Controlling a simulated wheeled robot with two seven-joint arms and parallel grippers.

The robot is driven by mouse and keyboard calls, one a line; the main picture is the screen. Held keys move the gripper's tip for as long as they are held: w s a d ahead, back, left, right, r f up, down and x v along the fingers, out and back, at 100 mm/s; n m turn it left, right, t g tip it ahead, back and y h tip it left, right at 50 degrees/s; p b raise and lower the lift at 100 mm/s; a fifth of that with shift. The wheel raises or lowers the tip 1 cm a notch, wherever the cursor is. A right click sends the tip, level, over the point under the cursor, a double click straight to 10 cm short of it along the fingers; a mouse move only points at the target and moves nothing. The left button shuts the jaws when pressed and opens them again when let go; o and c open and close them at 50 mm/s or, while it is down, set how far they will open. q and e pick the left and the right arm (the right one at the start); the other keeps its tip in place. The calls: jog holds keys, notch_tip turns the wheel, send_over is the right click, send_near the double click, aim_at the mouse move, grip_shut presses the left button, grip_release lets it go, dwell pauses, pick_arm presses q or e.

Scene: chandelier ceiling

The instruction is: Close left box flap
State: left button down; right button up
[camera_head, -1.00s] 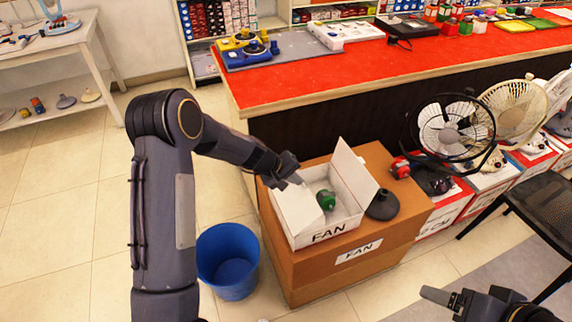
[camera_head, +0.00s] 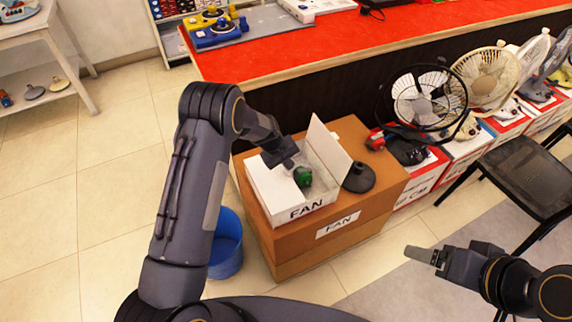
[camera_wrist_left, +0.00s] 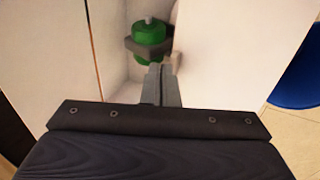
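The white FAN box (camera_head: 313,207) stands open on a larger brown carton. Its left flap (camera_head: 271,188) lies inclined over the left part of the opening; its right flap (camera_head: 327,150) stands up. A green part (camera_head: 303,176) shows inside, also in the left wrist view (camera_wrist_left: 150,32). My left gripper (camera_head: 290,163) is at the back of the left flap, its fingers together and empty. In the left wrist view the fingertips (camera_wrist_left: 162,72) are beside the flap's edge (camera_wrist_left: 225,60); I cannot tell whether they touch. My right gripper (camera_head: 408,252) is shut and empty, away from the box.
The brown carton (camera_head: 340,240) carries the box and a black fan base (camera_head: 358,178). A blue bin (camera_head: 226,245) stands left of it. A red-topped counter (camera_head: 300,50) runs behind. Fans (camera_head: 430,98) on boxes and a black chair (camera_head: 525,180) are at right.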

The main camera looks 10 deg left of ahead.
pick_arm(q)
jog(key=shift+s+d+f, duration=0.1)
jog(key=shift+f, duration=0.05)
pick_arm(e)
jog(key=shift+f, duration=0.15)
dwell(0.4)
pick_arm(q)
jog(key=shift+r+p, duration=0.45)
jog(key=shift+r, duration=0.55)
notch_tip(320, 180, up, 4)
jog(key=shift+r+p, duration=0.25)
jog(key=shift+p, duration=1)
notch_tip(320, 180, up, 9)
jog(key=b, duration=0.1)
pick_arm(e)
jog(key=shift+w+d+r, duration=0.1)
jog(key=shift+d+r, duration=0.2)
jog(key=shift+r, duration=0.3)
jog(key=shift+w+d+r, duration=0.1)
jog(key=shift+d+r, duration=0.2)
jog(key=shift+r, duration=0.25)
